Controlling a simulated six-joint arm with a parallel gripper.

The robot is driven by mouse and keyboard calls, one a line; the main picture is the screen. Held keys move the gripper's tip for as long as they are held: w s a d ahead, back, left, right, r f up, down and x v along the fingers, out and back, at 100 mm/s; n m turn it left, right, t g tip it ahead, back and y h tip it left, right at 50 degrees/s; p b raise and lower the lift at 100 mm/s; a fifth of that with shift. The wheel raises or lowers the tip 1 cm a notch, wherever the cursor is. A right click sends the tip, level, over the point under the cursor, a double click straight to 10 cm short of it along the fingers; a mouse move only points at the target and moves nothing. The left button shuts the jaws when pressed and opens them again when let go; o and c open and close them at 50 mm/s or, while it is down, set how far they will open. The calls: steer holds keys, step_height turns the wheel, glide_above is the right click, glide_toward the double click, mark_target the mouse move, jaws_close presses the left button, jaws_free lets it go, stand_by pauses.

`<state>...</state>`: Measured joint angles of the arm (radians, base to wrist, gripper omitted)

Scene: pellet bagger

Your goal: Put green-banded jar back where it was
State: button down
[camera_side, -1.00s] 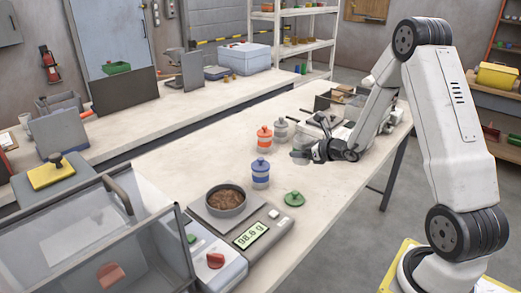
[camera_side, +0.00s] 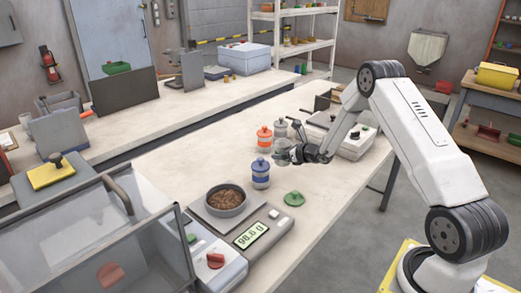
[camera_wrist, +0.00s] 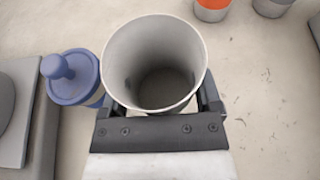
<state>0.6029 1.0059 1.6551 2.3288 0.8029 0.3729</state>
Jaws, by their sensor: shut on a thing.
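My gripper (camera_side: 300,153) is shut on an open, lidless jar (camera_wrist: 152,60), held upright above or at the bench; I cannot tell whether its base touches. From above the jar looks empty, with bare greyish walls; its band is not visible. The jar also shows in the side view (camera_side: 282,155), small and partly hidden by the gripper. A green lid (camera_side: 293,199) lies on the bench by the scale. The gripper also shows in the wrist view (camera_wrist: 160,106), with a finger on either side of the jar.
A blue-banded jar (camera_side: 260,181) stands close to the left of the held jar. An orange-banded jar (camera_side: 265,145) and a grey-lidded jar (camera_side: 280,130) stand behind. A scale (camera_side: 266,235) bears a pan of brown pellets (camera_side: 226,199). A grey-white device (camera_side: 352,143) is at right.

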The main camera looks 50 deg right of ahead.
steer(key=shift+w+d+f, duration=0.25)
steer(key=shift+w+f, duration=0.4)
steer(key=shift+f, duration=0.1)
steer(key=shift+w+d+f, duration=0.1)
steer(key=shift+w+f, duration=0.15)
steer(key=shift+f, duration=1.6)
steer(key=shift+f, duration=0.1)
jaws_free()
steer(key=shift+f, duration=0.1)
